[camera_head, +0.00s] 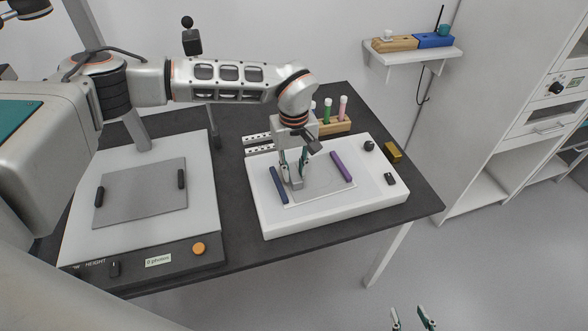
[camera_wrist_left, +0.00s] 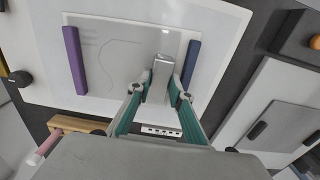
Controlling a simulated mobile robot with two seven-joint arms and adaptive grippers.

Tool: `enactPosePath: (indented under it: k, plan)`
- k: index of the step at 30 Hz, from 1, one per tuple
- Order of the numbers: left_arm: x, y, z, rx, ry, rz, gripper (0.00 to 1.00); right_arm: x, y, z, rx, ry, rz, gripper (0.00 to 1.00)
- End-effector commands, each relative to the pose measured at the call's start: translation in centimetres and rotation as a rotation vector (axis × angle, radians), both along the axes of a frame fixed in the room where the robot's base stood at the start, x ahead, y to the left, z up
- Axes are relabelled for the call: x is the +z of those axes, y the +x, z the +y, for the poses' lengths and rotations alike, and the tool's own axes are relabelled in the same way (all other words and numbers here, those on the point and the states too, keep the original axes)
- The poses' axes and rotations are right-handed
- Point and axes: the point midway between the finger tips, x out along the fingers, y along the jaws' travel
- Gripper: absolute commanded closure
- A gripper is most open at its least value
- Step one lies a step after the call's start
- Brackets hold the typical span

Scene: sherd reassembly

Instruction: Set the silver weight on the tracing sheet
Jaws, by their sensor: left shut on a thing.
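The silver weight (camera_wrist_left: 161,72) is a small grey block between the fingers of my left gripper (camera_wrist_left: 159,93), which is shut on it. In the head view my left gripper (camera_head: 293,170) points down at the sheet, with the weight (camera_head: 297,184) low between its fingertips. The tracing sheet (camera_head: 321,188) lies on a white panel, and its traced curved line shows in the wrist view (camera_wrist_left: 112,62). The weight is over the sheet near the blue bar; I cannot tell whether it touches the sheet. My right gripper (camera_head: 411,318) is open and empty at the bottom edge.
A dark blue bar (camera_head: 279,185) and a purple bar (camera_head: 342,167) lie along the sheet's sides. The white panel (camera_head: 375,158) carries dark knobs at its right. A brass block (camera_head: 393,152) and a wooden rack (camera_head: 336,126) stand beyond it. A grey-plated device (camera_head: 140,205) stands left.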

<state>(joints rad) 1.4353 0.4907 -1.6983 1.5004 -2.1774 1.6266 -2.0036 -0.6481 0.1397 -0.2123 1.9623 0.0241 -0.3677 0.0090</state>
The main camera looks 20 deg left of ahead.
Motion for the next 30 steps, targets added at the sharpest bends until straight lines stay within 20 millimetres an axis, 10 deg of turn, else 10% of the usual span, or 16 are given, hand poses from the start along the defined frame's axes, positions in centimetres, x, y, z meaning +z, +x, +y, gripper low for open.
enactPosePath:
  k: [4,5,7,20,30]
  plan:
    - [-0.3,0.0,0.0,0.0,0.0,0.0,1.0,-0.1,0.0,0.0,0.0,0.0,0.001,0.6]
    - [-0.3,0.0,0.0,0.0,0.001,0.001,0.74,-0.1,0.0,0.0,0.0,0.0,0.001,0.6]
    - [-0.3,0.0,0.0,0.0,0.001,0.001,0.63,-0.1,0.0,0.0,0.0,0.0,0.0,0.6]
    - [0.7,0.1,0.0,0.0,0.0,-0.002,0.63,0.0,0.0,0.0,0.0,0.0,0.0,0.6]
    - [7.2,0.1,0.1,0.0,0.001,-0.005,0.63,-0.1,-0.1,0.0,0.001,0.0,0.001,0.6]
